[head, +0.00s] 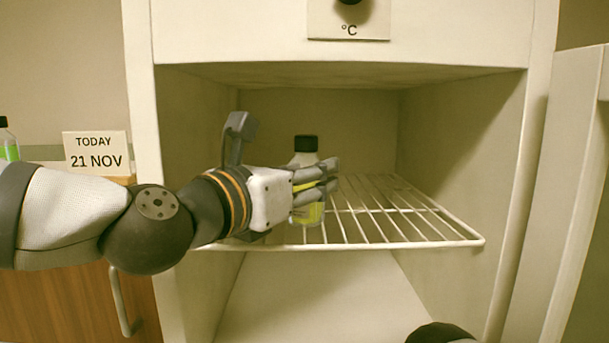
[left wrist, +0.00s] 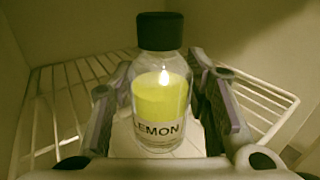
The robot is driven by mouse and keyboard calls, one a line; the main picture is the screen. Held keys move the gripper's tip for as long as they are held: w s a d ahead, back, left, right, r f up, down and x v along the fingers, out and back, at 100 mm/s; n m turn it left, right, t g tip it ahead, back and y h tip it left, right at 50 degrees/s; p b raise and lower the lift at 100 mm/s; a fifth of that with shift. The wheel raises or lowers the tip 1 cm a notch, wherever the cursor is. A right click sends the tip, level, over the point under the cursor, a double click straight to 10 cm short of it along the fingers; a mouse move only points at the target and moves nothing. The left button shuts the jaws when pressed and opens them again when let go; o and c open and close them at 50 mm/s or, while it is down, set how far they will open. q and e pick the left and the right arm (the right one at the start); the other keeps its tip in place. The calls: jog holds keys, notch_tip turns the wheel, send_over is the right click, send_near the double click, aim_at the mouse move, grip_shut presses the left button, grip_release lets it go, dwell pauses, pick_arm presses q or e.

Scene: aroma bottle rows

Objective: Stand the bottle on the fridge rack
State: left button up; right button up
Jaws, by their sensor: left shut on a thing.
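The bottle (head: 308,210) is clear with a black cap, yellow contents and a pale label. In the left wrist view the bottle (left wrist: 160,95) stands upright and its label reads "LEMON". My left gripper (head: 318,188) is shut on the bottle, with its fingers on both sides of the body in the left wrist view (left wrist: 165,110). The bottle is over the front part of the white wire fridge rack (head: 425,226). I cannot tell whether its base touches the wires.
The fridge walls (head: 455,140) enclose the rack on both sides, and the open door (head: 580,200) is at the right. The rack right of the bottle is bare. A "TODAY 21 NOV" sign (head: 97,151) and a green-labelled bottle (head: 8,145) stand at the left.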

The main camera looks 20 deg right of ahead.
pick_arm(q)
jog(key=o, duration=1.4)
jog(key=shift+c, duration=0.2)
jog(key=shift+s, duration=0.1)
jog(key=shift+r, duration=0.2)
jog(key=v, duration=1.2)
jog(key=shift+f, duration=0.1)
